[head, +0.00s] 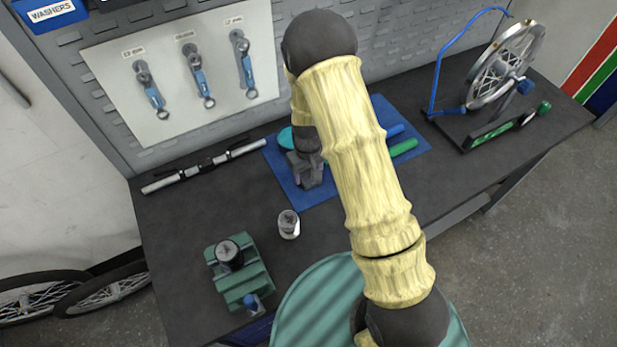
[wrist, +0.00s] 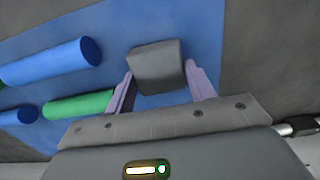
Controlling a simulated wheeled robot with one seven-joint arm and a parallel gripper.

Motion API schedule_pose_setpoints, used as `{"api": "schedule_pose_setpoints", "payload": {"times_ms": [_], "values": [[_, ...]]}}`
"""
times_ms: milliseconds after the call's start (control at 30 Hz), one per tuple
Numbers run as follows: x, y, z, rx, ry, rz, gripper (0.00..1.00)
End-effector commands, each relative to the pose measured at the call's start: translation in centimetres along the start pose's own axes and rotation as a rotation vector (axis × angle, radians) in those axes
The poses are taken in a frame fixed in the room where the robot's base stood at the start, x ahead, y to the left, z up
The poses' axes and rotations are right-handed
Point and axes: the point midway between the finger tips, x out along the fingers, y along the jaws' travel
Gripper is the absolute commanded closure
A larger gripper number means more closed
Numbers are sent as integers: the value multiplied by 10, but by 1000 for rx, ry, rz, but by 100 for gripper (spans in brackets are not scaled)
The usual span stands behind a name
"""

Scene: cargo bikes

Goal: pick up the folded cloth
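A small grey block-like thing (wrist: 157,66) lies between the fingers of my gripper (wrist: 159,80) in the wrist view; it may be the folded cloth, but I cannot be sure. The two purple fingers stand apart, one close along each side of it. I cannot tell whether they press on it. In the head view my gripper (head: 308,172) points down over the left part of the blue mat (head: 275,155), with grey showing at the fingers. No other cloth shows clearly.
Blue (wrist: 52,62) and green (wrist: 78,105) cylindrical handles lie beside the gripper. A teal round thing (head: 285,138) is behind it. A small metal-grey canister (head: 288,224) and a green fixture (head: 240,272) stand in front. A wheel stand (head: 500,75) is at right.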

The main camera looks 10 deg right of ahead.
Motion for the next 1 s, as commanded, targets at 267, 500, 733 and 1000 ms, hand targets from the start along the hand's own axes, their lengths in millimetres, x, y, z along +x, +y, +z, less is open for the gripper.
{"api": "schedule_pose_setpoints", "payload": {"times_ms": [267, 500, 733, 1000], "values": [[0, 0, 0, 0, 0, 0, 72], [-11, 0, -1, -1, 3, 0, 72], [-46, 0, -2, 0, 7, 1, 72], [-90, 0, -1, -1, 4, 1, 72]]}}
